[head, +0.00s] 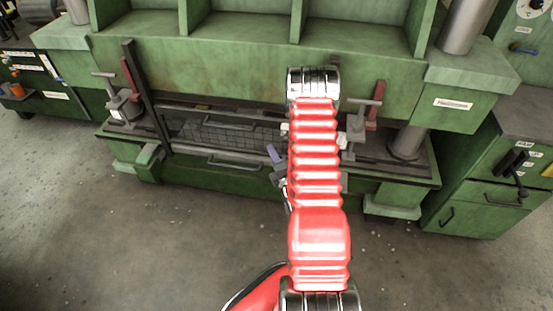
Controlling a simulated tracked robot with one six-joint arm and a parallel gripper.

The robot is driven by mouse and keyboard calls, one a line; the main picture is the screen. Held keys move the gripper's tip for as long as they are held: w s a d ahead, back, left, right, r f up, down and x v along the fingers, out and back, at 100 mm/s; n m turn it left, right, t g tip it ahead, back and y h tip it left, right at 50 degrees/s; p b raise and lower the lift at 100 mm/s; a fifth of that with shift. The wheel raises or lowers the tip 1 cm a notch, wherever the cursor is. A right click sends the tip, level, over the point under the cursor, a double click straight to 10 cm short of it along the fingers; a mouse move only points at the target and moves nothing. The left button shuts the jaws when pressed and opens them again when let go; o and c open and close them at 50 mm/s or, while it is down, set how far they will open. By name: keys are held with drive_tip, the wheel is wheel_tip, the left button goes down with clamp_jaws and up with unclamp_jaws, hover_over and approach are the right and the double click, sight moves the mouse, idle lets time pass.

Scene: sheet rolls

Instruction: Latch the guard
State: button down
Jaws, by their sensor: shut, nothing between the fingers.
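The guard appears to be the dark mesh panel (222,135) with a bar handle (235,164), low across the front of the green machine. It looks lowered; whether it is fully closed cannot be told. A grey T-handled clamp (122,103) stands at its left end, and a similar clamp (360,120) stands at the right, beside my arm. Which of these parts is the latch is unclear. My gripper (277,162) shows only as small dark and purple parts left of my red arm, in front of the guard. It is shut and empty; my arm hides most of it and the guard's right part.
Red levers (376,101) stand by both clamps. A dark upright bar (145,95) rises at the guard's left. A green cabinet (485,185) with crank handles is at the right, and a bench (40,85) is far left. The concrete floor (150,245) in front is clear.

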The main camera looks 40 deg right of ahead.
drive_tip(key=shift+w+d+r, duration=0.1)
drive_tip(key=shift+d+r, duration=0.05)
drive_tip(key=shift+d, duration=0.9)
drive_tip(key=shift+d+r, duration=0.15)
drive_tip(key=shift+d, duration=0.85)
